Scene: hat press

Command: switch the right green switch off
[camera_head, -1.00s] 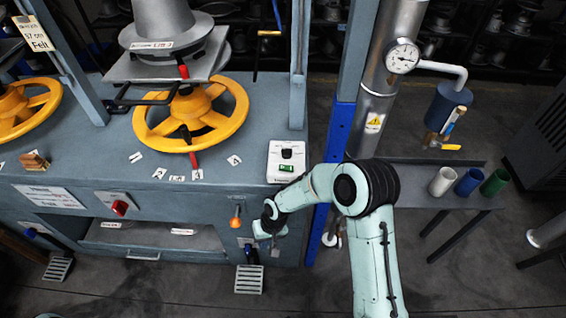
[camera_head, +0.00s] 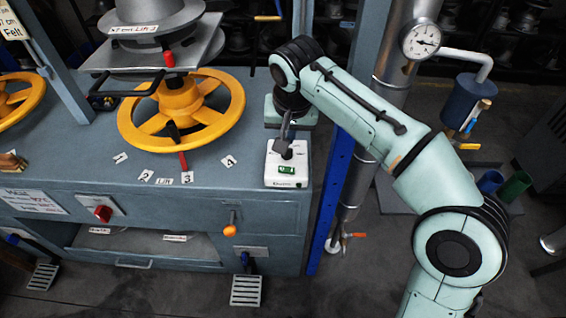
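The white switch box with a green label (camera_head: 270,178) sits on the right front corner of the grey-blue press table. Its dark knob is mostly hidden by my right gripper. My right arm reaches in from the right and bends down over the box. My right gripper (camera_head: 285,146) points down at the top of the box, at or just above the knob. Its fingers are small and dark here, so I cannot tell whether they are open or touch the knob. My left gripper is not in view.
A yellow handwheel (camera_head: 222,124) stands left of the box, under the press plate. A blue upright post (camera_head: 336,195) and a steel pipe with a gauge (camera_head: 421,40) stand to the right. An orange-tipped lever (camera_head: 230,230) is on the table's front.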

